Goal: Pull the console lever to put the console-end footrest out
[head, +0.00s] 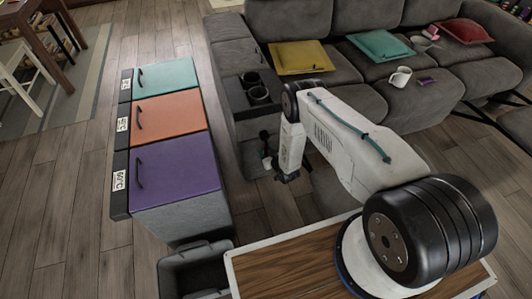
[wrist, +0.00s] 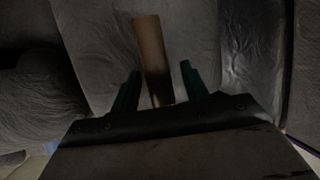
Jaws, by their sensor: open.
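The grey sofa (head: 350,65) has a console (head: 236,98) with two cup holders near its left end. A small dark knobbed part (head: 264,136), which may be the console lever, sticks up in front of the console. My gripper (head: 287,177) is low beside the sofa, just right of that part. In the wrist view, my gripper (wrist: 160,69) has its green fingers apart, with a brown bar-shaped piece (wrist: 151,50), likely the lever, between or beyond them. I cannot tell whether they touch it. My arm hides part of the seat front nearest the console.
Cabinets with teal (head: 165,77), orange (head: 168,116) and purple (head: 175,168) lids stand left of the console. A grey bin (head: 195,272) is in front of them. Cushions, a white mug (head: 400,77) and a purple item (head: 426,81) lie on the sofa.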

